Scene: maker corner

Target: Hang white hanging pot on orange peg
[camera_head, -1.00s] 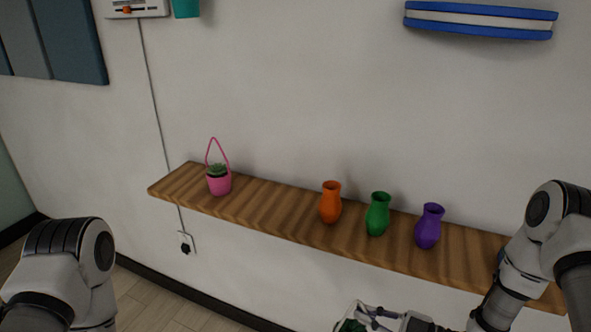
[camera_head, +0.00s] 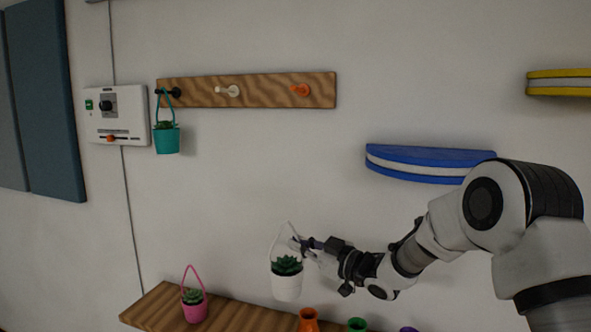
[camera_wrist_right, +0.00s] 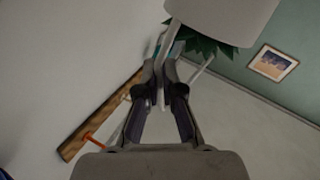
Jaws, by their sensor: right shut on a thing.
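The white hanging pot (camera_head: 286,287) with a green succulent hangs from my right gripper (camera_head: 298,243), which is shut on its thin white handle. In the right wrist view the pot (camera_wrist_right: 222,18) is at the top, with the handle between the fingers (camera_wrist_right: 161,80). The orange peg (camera_head: 300,90) is the rightmost on a wooden peg rail (camera_head: 265,98), above the pot and apart from it. It also shows in the right wrist view (camera_wrist_right: 95,139). My left gripper is not in view.
A teal pot (camera_head: 166,139) hangs on the black peg (camera_head: 175,92); the white peg (camera_head: 229,91) is bare. A blue shelf (camera_head: 425,155) is right of the rail. Below, a wooden shelf (camera_head: 160,304) bears a pink pot (camera_head: 194,306) and vases, including an orange one (camera_head: 308,320).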

